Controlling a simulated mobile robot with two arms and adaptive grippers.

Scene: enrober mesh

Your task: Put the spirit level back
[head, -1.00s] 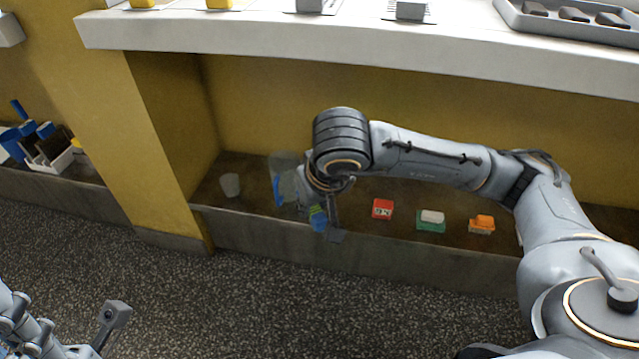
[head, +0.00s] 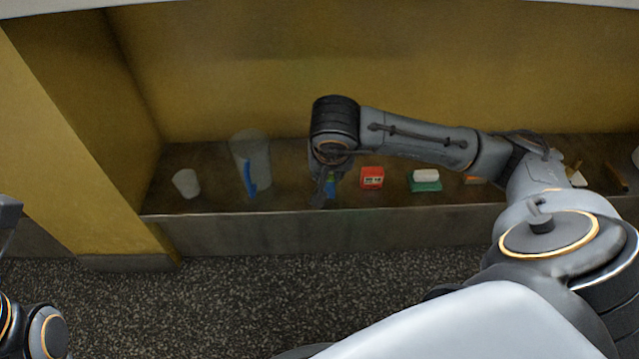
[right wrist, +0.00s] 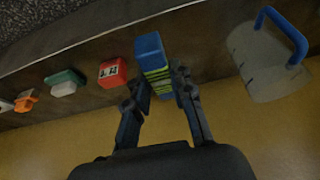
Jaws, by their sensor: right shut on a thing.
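The blue block with yellow-green stripes (right wrist: 152,62), which I take to be the spirit level, is between the fingers of my right gripper (right wrist: 158,86) in the right wrist view. The gripper is shut on it. In the head view its blue part (head: 331,184) shows beside my right gripper (head: 322,190), over the low brown shelf (head: 290,196), between the clear jug and the red timer. The wrist hides part of it, and I cannot tell whether it touches the shelf. Only pieces of my left arm show at the left edge; its gripper is not visible.
The clear jug with a blue handle (head: 252,158) and a white cup (head: 186,183) stand left of the gripper. The red timer (head: 372,177), a green-and-white item (head: 425,180) and an orange item (head: 474,180) lie to the right. A yellow wall (head: 270,70) closes the back.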

